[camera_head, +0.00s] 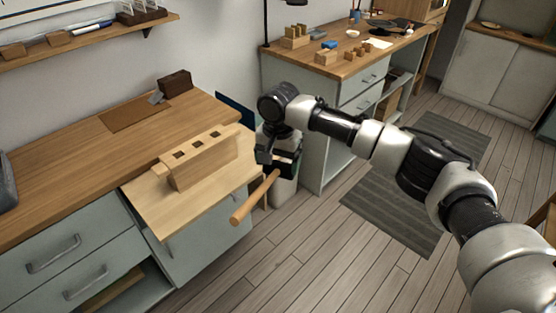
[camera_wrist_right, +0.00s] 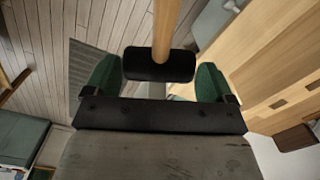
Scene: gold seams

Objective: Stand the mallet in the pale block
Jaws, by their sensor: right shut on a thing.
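The mallet has a round wooden handle (camera_head: 254,199) and a black head (camera_wrist_right: 160,66). My right gripper (camera_head: 277,160) is shut on the mallet's head, with a green pad on each side of it in the right wrist view. The mallet is tilted, its handle pointing down and toward the front left in the head view. The pale block (camera_head: 207,168) stands on the pale pull-out board (camera_head: 165,209), with three dark square holes in its top. The gripper and mallet are to the right of the block, apart from it. My left gripper is not in view.
A dark block (camera_head: 175,80) and a brown mat (camera_head: 135,113) lie on the worktop behind the pale block. A wall shelf (camera_head: 90,38) hangs above. A second bench (camera_head: 345,65) with small wooden blocks stands at the back. The floor at front centre is clear.

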